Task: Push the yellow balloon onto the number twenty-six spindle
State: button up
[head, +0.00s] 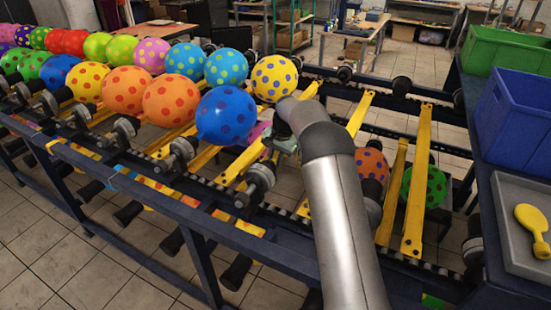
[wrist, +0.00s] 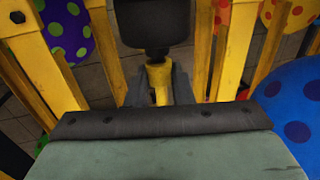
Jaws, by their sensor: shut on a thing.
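My gripper (wrist: 158,88) is shut on a small yellow thing, which I take to be the neck of the yellow balloon (wrist: 159,76). It sits upright in the wrist view between the two grey fingers. Its upper end meets or overlaps the dark spindle (wrist: 153,24); I cannot tell how far it is on. In the head view the pale green gripper body (head: 284,142) shows only partly beside my arm, and the fingers and held balloon are hidden. No number is legible on the spindle.
A blue dotted balloon (head: 226,115) and a yellow one with purple dots (head: 274,78) stand close by my gripper. Yellow bars (head: 418,185) flank the spindles. A grey tray (head: 509,207) at right holds a flat yellow balloon (head: 532,229). Blue (head: 513,118) and green (head: 506,52) bins stand behind.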

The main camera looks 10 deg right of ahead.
jog(key=shift+s+a, duration=0.25)
jog(key=shift+s, duration=0.1)
dwell(0.3)
jog(key=o, duration=1)
jog(key=shift+r, duration=0.1)
jog(key=p+v, duration=0.4)
jog(key=v, duration=0.4)
jog(key=shift+d+r, duration=0.1)
jog(key=shift+r, duration=0.3)
